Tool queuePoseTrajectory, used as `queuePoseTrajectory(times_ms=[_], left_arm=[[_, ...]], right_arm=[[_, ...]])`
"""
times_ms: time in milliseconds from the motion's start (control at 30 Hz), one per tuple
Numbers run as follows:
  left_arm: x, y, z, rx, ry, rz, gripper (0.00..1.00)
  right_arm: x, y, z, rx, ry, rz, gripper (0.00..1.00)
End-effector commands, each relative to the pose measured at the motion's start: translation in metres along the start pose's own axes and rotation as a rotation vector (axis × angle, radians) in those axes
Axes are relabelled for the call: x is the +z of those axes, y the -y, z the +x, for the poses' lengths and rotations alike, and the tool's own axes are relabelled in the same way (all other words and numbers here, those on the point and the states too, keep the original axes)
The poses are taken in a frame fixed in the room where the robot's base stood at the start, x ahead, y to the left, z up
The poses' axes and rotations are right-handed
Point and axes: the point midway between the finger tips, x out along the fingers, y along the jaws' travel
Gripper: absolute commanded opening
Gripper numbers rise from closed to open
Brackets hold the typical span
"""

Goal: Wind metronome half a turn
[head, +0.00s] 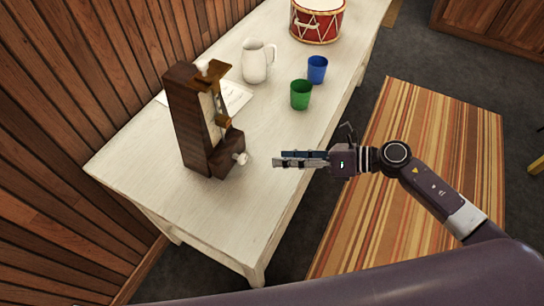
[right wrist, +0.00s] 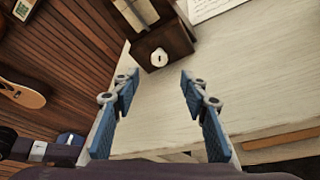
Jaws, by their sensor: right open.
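A dark brown wooden metronome (head: 196,125) stands upright on the white table. Its pale winding key (head: 241,158) sticks out from the lower side that faces my right gripper (head: 276,160). The gripper is level with the key and a short gap to its right, with nothing between its fingers. In the right wrist view the metronome (right wrist: 165,48) is at the top, and its key (right wrist: 159,58) is seen end-on, ahead of the open fingers (right wrist: 156,90) and not touched by them. My left gripper does not show.
The white table (head: 150,188) also holds a white pitcher (head: 256,62), a green cup (head: 300,95), a blue cup (head: 317,69), a red drum (head: 317,20) and a paper sheet (head: 236,97). A wooden wall (head: 60,90) stands close behind the metronome. The table's near end is clear.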

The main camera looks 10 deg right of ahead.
Motion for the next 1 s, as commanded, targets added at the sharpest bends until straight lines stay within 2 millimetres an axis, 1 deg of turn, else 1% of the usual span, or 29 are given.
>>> queuePoseTrajectory(times_ms=[100,333,367,433,467,567,667,700,767,800,867,900,967,1000], left_arm=[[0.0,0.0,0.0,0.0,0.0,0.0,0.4],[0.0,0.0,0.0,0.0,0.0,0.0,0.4],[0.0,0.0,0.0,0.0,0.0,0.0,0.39],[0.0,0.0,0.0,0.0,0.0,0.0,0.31],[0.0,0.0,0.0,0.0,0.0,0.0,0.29],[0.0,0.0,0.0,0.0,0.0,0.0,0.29],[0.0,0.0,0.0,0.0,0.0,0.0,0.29],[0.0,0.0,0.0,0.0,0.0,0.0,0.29],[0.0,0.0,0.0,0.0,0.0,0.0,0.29],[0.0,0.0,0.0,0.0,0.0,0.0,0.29],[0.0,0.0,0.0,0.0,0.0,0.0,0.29],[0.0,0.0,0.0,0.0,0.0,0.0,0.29],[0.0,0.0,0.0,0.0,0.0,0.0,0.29],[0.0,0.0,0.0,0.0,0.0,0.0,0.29]], right_arm=[[0.0,0.0,-0.006,0.0,-0.001,0.0,0.41],[0.0,0.0,-0.007,0.001,0.0,0.0,0.41],[0.0,0.0,-0.007,0.001,0.0,0.0,0.41],[0.002,-0.001,-0.006,0.001,0.008,0.005,0.41],[0.004,-0.002,-0.005,0.001,0.02,0.012,0.41],[0.021,-0.01,0.002,0.001,0.113,0.078,0.41],[0.054,-0.019,0.005,-0.006,0.291,0.22,0.41],[0.07,-0.02,0.003,-0.011,0.38,0.301,0.41],[0.09,-0.019,-0.004,-0.02,0.515,0.437,0.41],[0.101,-0.015,-0.011,-0.029,0.603,0.536,0.41],[0.111,-0.006,-0.024,-0.045,0.728,0.689,0.41],[0.114,0.002,-0.034,-0.059,0.807,0.796,0.41],[0.111,0.017,-0.05,-0.084,0.92,0.964,0.41],[0.104,0.027,-0.06,-0.106,0.991,1.079,0.41]])
